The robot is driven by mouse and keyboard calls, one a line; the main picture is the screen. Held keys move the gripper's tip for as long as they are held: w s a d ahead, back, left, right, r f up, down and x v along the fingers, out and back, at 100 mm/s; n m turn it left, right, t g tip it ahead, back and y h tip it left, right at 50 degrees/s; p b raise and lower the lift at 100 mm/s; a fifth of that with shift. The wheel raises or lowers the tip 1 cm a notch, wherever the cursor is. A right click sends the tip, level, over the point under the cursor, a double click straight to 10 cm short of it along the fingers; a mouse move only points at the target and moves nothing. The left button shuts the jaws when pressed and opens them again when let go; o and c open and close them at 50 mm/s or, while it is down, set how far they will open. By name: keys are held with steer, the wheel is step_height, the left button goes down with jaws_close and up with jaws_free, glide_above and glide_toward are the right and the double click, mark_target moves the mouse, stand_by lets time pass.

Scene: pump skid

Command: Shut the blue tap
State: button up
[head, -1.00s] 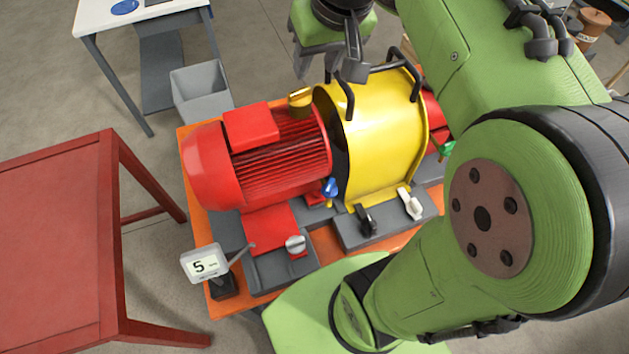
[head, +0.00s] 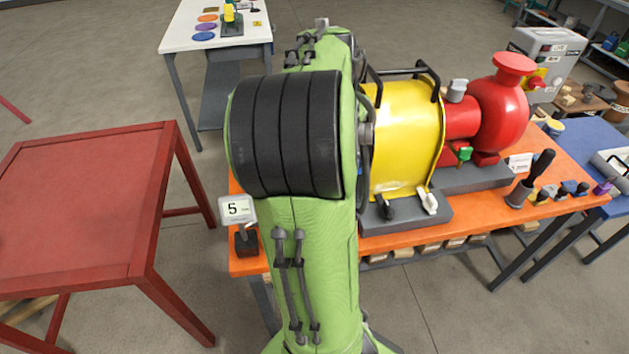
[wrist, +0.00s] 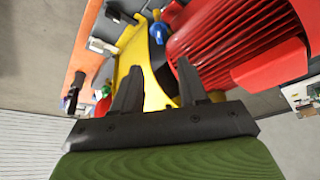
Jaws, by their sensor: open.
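The blue tap (wrist: 157,33) shows in the wrist view at the top middle, between the yellow guard (wrist: 132,48) and the red motor (wrist: 235,42). My gripper (wrist: 158,72) is open and empty, with its two fingers apart. In the wrist picture the tap appears beyond the fingertips, roughly in line with the gap, and no finger touches it. In the head view my arm hides the blue tap, the red motor and my gripper.
The yellow guard (head: 405,140) has dark handles on top. A black tap (head: 385,207) and a white tap (head: 427,201) stand before it; a green tap (head: 464,154) is farther right. A display reading 5 (head: 236,209) stands at the orange bench's left end. A red table (head: 85,205) is left.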

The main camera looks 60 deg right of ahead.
steer(key=b+x, duration=0.2)
steer(key=x, duration=1.4)
steer(key=shift+d, duration=0.2)
steer(key=shift+s, duration=0.1)
steer(key=shift+c, duration=0.3)
jaws_close()
